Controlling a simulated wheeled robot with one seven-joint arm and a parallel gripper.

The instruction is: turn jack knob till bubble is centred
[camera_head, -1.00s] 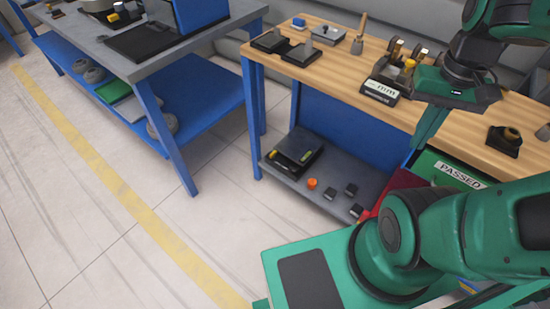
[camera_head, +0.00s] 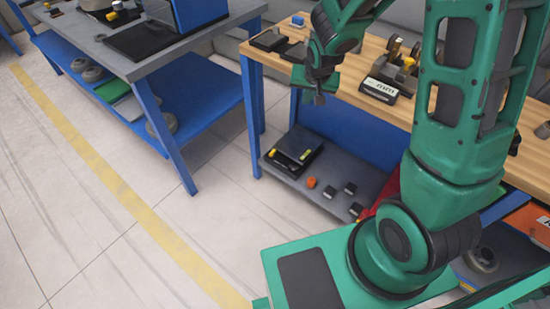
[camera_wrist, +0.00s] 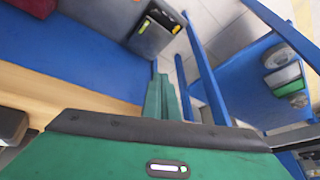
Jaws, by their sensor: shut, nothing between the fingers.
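A flat black device (camera_head: 292,152) with small yellow parts on top lies on the grey lower shelf (camera_head: 338,180) of the wooden bench. It also shows near the top of the wrist view (camera_wrist: 176,19), with a yellow-green strip. An orange knob (camera_head: 311,182) sits just right of it in the head view. I cannot make out a bubble or tell its position. My gripper (camera_head: 319,98) is shut and empty, in front of the bench's front edge, above and apart from the device. Its fingers (camera_wrist: 162,98) point toward the shelf side in the wrist view.
Small dark blocks (camera_head: 349,188) lie on the shelf right of the orange knob. The wooden benchtop (camera_head: 350,68) holds a display box (camera_head: 381,88) and other tools. A blue-legged grey table (camera_head: 120,62) stands left. The floor between is clear.

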